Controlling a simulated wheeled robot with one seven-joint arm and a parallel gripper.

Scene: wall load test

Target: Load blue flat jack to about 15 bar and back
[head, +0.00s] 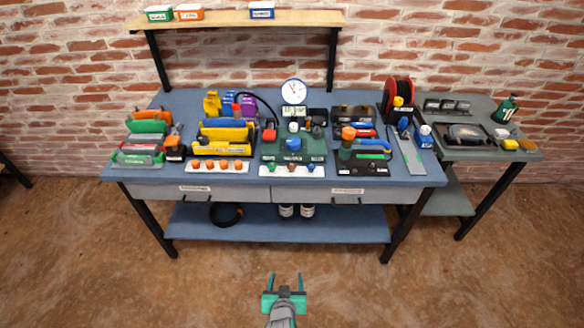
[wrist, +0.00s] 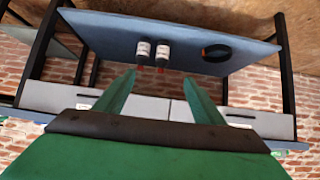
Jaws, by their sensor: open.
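My gripper (head: 285,283) is open and empty, low in front of the blue workbench (head: 400,178) and apart from it. In the wrist view my gripper (wrist: 160,90) has its two green fingers spread, with the bench's lower shelf beyond them. A round white dial gauge (head: 294,91) stands at the middle back of the bench. A green unit (head: 292,147) with small knobs is in front of it. Several blue items are on the bench, including blue pieces at the back left (head: 229,103); I cannot tell which is the blue flat jack.
Tool trays and a red cable reel (head: 398,92) crowd the bench top. A raised shelf (head: 230,20) holds small boxes. The lower shelf holds two canisters (head: 296,210) and a black coil (head: 226,214). A grey side table (head: 480,148) stands right. The floor around my gripper is clear.

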